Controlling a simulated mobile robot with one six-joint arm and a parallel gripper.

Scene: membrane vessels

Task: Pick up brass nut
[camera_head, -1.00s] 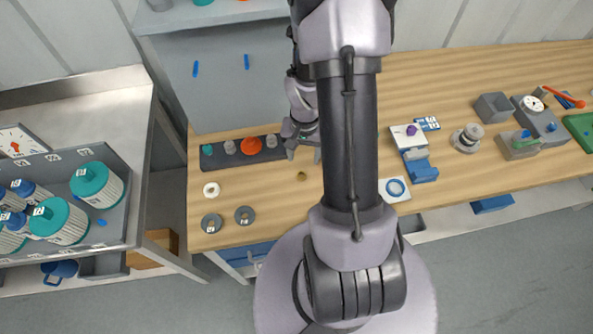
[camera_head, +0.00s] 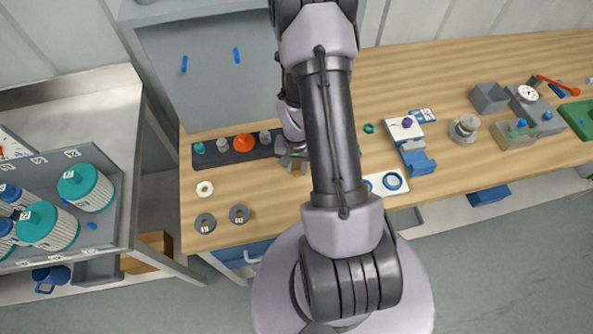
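The brass nut (camera_head: 298,169) is a tiny yellowish spot on the wooden bench, mostly hidden by my gripper. My gripper (camera_head: 293,163) points down right at the nut, left of my forearm. Its fingers are small and partly covered by my own wrist and arm. I cannot tell whether they are apart or closed on the nut, or whether they touch it.
A dark tray (camera_head: 227,158) with an orange knob (camera_head: 243,142) and several fittings lies just left of my gripper. A white ring (camera_head: 204,189) and two grey rings (camera_head: 205,222) (camera_head: 239,214) lie on the bench's left part. A teal ring (camera_head: 368,128) lies right of my arm.

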